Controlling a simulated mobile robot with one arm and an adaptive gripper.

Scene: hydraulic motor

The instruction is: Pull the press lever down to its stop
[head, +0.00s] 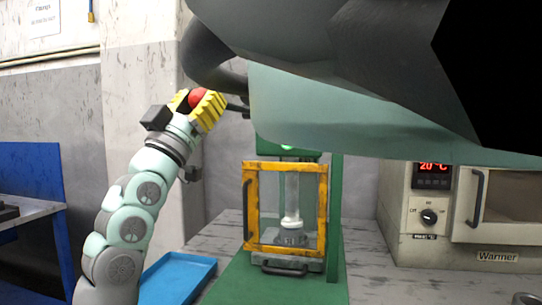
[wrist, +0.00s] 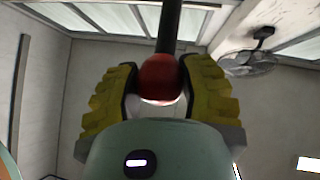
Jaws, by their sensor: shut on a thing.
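My gripper (head: 207,105) has yellow ribbed fingers, shut around the red ball knob (head: 198,98) of the press lever. The lever's black rod (head: 238,108) runs right from the knob, roughly level, and goes out of sight behind a large grey-green shape. In the wrist view the red knob (wrist: 160,78) sits between both yellow fingers, with the dark rod (wrist: 168,25) leading away from it. The press has a green frame (head: 336,220) and a yellow-framed guard (head: 250,210) with a clear cylinder (head: 292,195) inside. The press top and lever pivot are hidden.
A blue tray (head: 178,280) lies left of the press on the grey bench (head: 232,222). A warmer oven (head: 490,255) reading 20 °C stands at right. A blue bench (head: 30,170) is at far left. The large grey-green shape fills the upper right of the head view.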

